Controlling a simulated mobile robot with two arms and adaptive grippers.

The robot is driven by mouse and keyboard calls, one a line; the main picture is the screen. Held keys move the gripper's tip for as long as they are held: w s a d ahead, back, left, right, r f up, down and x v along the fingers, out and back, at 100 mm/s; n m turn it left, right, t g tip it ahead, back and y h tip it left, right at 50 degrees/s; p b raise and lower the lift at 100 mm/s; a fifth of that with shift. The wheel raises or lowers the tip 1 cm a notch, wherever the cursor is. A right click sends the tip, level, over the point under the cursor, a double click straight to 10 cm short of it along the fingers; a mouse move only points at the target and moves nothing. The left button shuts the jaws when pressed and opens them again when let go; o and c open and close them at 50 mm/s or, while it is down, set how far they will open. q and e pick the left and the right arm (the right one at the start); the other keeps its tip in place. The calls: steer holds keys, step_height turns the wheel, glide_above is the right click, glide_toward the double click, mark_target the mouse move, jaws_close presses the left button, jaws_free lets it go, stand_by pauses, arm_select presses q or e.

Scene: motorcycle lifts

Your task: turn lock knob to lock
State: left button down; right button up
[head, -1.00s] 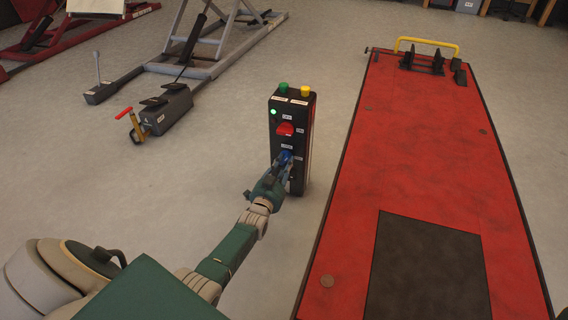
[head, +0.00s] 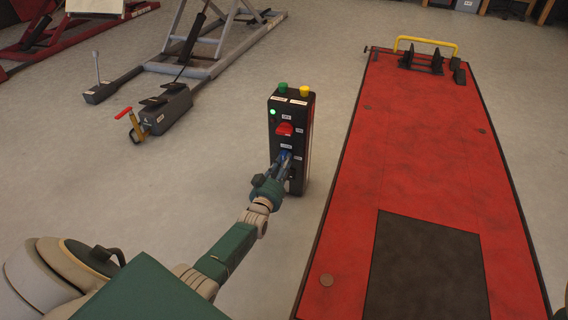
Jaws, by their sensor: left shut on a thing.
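A dark control box (head: 306,126) stands upright on the floor left of the red lift. It has a green button (head: 283,87) and a yellow button (head: 304,90) on top, a lit green lamp (head: 272,112) and a red knob (head: 285,129) on its front. The labels are too small to read. My right gripper is out of view.
The red lift platform (head: 420,160) with a yellow bar (head: 427,42) at its far end lies right of the box. A dark unit with a red-handled lever (head: 124,113) sits at the left. Grey floor (head: 200,165) is clear between.

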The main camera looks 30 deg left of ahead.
arm_select(q)
steer(key=shift+f, duration=0.1)
steer(key=c, duration=1.5)
jaws_free()
steer(key=shift+s, duration=0.1)
steer(key=v, duration=1.2)
steer(key=shift+d, duration=0.1)
